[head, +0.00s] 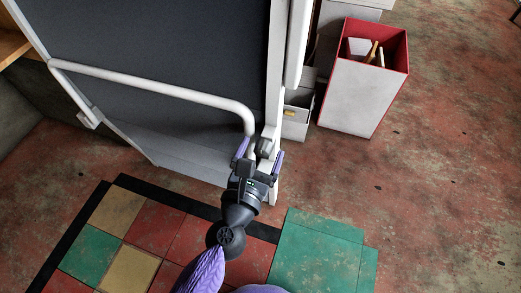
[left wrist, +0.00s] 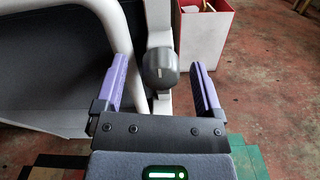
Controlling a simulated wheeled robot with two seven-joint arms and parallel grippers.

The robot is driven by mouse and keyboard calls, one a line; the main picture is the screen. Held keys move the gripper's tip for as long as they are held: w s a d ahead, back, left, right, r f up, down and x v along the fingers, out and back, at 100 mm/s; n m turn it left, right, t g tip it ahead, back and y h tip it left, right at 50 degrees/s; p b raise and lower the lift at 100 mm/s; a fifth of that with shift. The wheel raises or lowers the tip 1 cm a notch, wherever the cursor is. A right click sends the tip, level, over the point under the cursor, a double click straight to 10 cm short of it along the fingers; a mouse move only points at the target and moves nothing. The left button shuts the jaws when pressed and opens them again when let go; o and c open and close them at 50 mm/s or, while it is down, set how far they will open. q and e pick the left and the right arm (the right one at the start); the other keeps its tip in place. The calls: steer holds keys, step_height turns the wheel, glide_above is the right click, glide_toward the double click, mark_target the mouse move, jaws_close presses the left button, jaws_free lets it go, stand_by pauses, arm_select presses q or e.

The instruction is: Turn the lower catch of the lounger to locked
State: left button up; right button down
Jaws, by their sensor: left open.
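The lounger stands folded upright, with a dark grey panel (head: 165,55) and a white tube frame (head: 150,84). Its lower catch, a dark grey round knob (head: 265,147), sits low on the right-hand upright. The knob (left wrist: 160,68) also shows in the left wrist view, with a small pale mark on its face. My left gripper (head: 260,156) is open, with one purple finger on each side of the knob. In the left wrist view gaps show between the fingers and the knob. My right gripper is not in view.
A white bin with a red rim (head: 364,95) holds wooden-handled things, right of the lounger. A small drawer box (head: 296,118) stands between them. The bent tube passes close left of the gripper. Coloured floor tiles (head: 318,250) lie in front; the red floor at right is clear.

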arm_select(q)
jaws_close()
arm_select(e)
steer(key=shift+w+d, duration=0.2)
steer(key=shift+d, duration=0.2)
arm_select(q)
steer(key=m+p, duration=0.1)
steer(key=m, duration=0.3)
steer(key=m+p, duration=0.1)
steer(key=m, duration=0.2)
steer(key=shift+m, duration=0.3)
steer(key=m+p, duration=0.2)
steer(key=m, duration=0.3)
steer(key=shift+w+a+r, duration=0.1)
steer(key=shift+r, duration=0.05)
steer(key=m+p, duration=0.1)
steer(key=m, duration=0.2)
steer(key=shift+m+p, duration=0.3)
steer(key=shift+m, duration=0.8)
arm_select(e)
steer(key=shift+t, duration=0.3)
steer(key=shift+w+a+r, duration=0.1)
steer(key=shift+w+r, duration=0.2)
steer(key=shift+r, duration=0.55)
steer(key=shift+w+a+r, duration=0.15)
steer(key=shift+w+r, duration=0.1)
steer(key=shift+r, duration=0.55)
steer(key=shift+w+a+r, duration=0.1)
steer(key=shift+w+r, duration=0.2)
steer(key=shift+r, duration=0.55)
